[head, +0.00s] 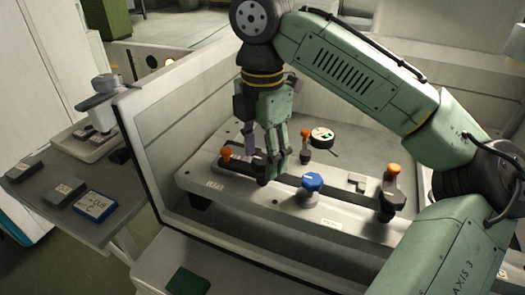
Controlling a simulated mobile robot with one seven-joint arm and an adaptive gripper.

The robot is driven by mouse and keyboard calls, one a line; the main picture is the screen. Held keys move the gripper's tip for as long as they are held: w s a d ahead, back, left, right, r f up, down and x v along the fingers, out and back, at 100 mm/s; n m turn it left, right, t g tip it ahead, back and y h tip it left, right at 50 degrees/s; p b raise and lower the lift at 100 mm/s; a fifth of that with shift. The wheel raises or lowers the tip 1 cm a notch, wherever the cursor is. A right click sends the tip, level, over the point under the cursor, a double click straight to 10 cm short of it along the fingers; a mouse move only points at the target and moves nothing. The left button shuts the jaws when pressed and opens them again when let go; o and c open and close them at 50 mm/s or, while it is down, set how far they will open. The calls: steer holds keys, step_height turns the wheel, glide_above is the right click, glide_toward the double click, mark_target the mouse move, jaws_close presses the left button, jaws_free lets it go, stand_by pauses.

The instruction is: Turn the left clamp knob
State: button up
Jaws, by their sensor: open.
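My gripper (270,162) points straight down over the left half of a pale fixture rail (240,193) inside the machine tank. Its fingers are open, with the tips close to the rail's dark strip. A blue star-shaped knob (313,182) stands on the rail just right of the fingers, clear of them. An orange-topped knob (226,153) shows at the rail's left end, left of the fingers. I cannot tell whether anything is between the fingers, as they hide that spot. Contact with a knob cannot be made out.
An orange-topped lever (305,136) and a round dial (321,138) stand behind the rail. A taller orange-topped clamp (392,178) stands at its right. The tank's near wall (245,252) lies in front. A side table (35,198) at left holds small blocks.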

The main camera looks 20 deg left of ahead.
steer(key=shift+c, duration=0.3)
steer(key=c, duration=1.1)
steer(key=shift+m, duration=0.4)
steer(key=m, duration=1.3)
steer(key=shift+m, duration=0.4)
steer(key=m, duration=0.4)
steer(key=shift+m, duration=0.3)
